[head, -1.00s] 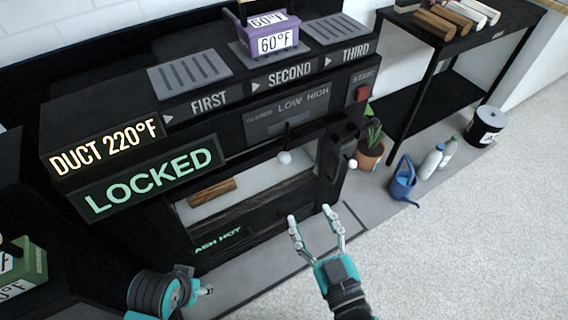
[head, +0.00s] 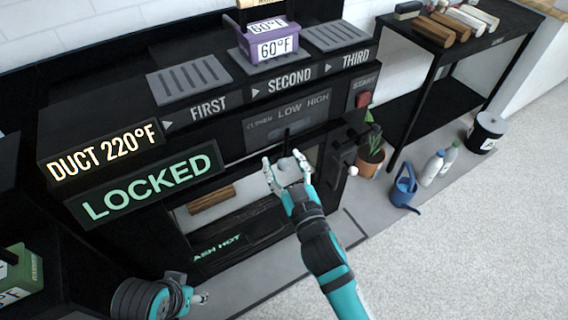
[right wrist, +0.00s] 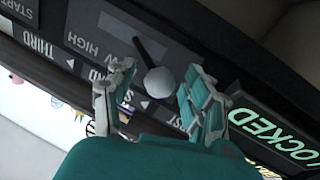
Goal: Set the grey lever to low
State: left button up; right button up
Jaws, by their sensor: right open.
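The grey lever has a dark rod and a pale grey ball knob (head: 287,163); in the right wrist view the knob (right wrist: 159,81) shows clearly. The rod sticks out beneath the panel marked CLOSED, LOW and HIGH (head: 288,110). In the head view the rod shows roughly below LOW; its exact setting is hard to tell. My right gripper (head: 287,166) is open, with a finger on either side of the knob. In the right wrist view its fingers (right wrist: 159,72) are apart with gaps beside the knob. My left gripper (head: 200,298) is low at the left, its fingers unclear.
The black stove has a lit LOCKED sign (head: 150,183) and a DUCT 220°F sign (head: 103,152). A purple container (head: 270,40) stands on top. A red START button (head: 363,100) is at the right. A wood piece (head: 211,198) lies inside the opening. A blue watering can (head: 404,188) stands on the floor.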

jog(key=shift+w, duration=0.1)
grip_shut()
dwell(0.3)
jog(key=shift+a, duration=0.1)
